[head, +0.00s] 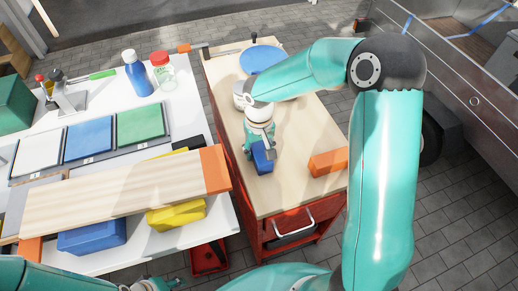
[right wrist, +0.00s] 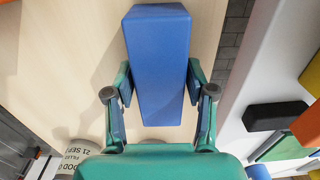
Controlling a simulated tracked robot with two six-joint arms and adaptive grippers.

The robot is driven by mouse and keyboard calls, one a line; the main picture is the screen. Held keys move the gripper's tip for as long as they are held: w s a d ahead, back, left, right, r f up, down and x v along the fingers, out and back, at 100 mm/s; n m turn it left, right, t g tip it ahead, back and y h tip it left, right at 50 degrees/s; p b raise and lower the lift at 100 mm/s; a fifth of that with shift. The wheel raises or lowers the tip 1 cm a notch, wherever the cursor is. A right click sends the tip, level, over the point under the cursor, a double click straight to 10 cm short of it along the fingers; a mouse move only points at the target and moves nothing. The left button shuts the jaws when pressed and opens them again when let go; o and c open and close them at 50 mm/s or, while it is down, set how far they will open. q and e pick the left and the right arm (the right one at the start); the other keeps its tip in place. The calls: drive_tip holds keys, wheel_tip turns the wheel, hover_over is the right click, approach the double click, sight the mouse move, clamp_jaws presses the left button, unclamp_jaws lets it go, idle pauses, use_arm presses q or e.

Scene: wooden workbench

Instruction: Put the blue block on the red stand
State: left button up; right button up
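A blue block (head: 262,158) is at the wooden top of the red cabinet, near its left edge. My right gripper (head: 261,143) points down at it. In the right wrist view the block (right wrist: 160,70) fills the space between the right fingers (right wrist: 160,82), which look shut on its two sides. I cannot tell whether the block touches the wood. A red object (head: 208,258), perhaps the red stand, is low between the white table and the cabinet, partly hidden. Part of my left gripper (head: 150,285) shows at the bottom edge; its fingers are unclear.
An orange block (head: 328,163) lies right of the blue one on the wooden top (head: 290,195). A blue disc (head: 262,58) is at its back. The white table (head: 185,120) holds a plank (head: 120,195), a yellow block (head: 175,215), another blue block (head: 92,238), coloured panels and bottles.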

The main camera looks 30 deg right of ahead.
sight(259, 148)
drive_tip(key=shift+o, duration=0.8)
drive_tip(key=shift+r, duration=0.1)
wheel_tip(259, 148, up, 12)
idle(0.4)
